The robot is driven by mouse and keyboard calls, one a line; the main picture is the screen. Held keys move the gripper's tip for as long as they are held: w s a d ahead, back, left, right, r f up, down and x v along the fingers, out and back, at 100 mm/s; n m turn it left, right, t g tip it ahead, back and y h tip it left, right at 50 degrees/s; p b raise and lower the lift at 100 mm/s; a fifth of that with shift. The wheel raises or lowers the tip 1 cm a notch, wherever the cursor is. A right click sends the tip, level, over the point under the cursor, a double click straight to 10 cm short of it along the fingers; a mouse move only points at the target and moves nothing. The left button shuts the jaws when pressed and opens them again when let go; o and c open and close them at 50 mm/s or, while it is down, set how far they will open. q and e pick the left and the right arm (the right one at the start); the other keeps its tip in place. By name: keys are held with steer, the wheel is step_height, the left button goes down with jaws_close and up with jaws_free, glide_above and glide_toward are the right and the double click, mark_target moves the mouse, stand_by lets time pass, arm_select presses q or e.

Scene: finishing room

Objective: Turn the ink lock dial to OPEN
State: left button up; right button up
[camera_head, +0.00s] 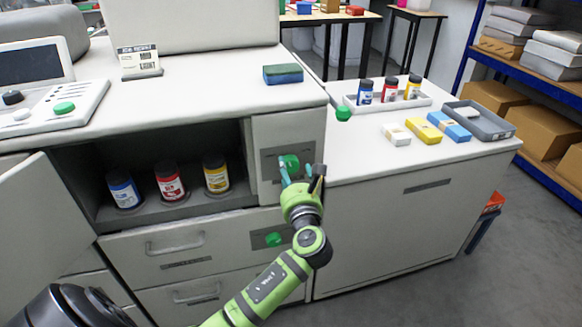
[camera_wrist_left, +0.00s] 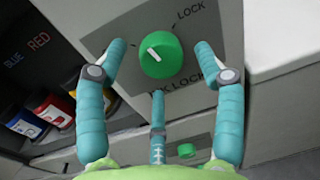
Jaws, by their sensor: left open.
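The ink lock dial is a green round knob (camera_head: 289,163) on a grey plate on the cabinet front. In the left wrist view the dial (camera_wrist_left: 160,53) fills the space between my fingers. Its white pointer mark points up and left, away from the word LOCK at upper right. The other end of the label is hidden behind a finger. My left gripper (camera_head: 300,180) is open, with its teal fingers (camera_wrist_left: 158,62) on either side of the dial and a third finger below it. I cannot tell whether they touch it. My right gripper is not in view.
An open compartment left of the dial holds blue (camera_head: 123,190), red (camera_head: 169,182) and yellow (camera_head: 216,174) ink bottles. A second green knob (camera_head: 273,239) sits on the drawer below. Another green knob (camera_head: 343,113) protrudes at the upper right. An open door (camera_head: 38,230) stands at left.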

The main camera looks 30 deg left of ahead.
arm_select(q)
steer(key=shift+x, duration=0.95)
steer(key=shift+r, duration=0.1)
steer(key=c, duration=1.2)
steer(key=shift+o, duration=0.2)
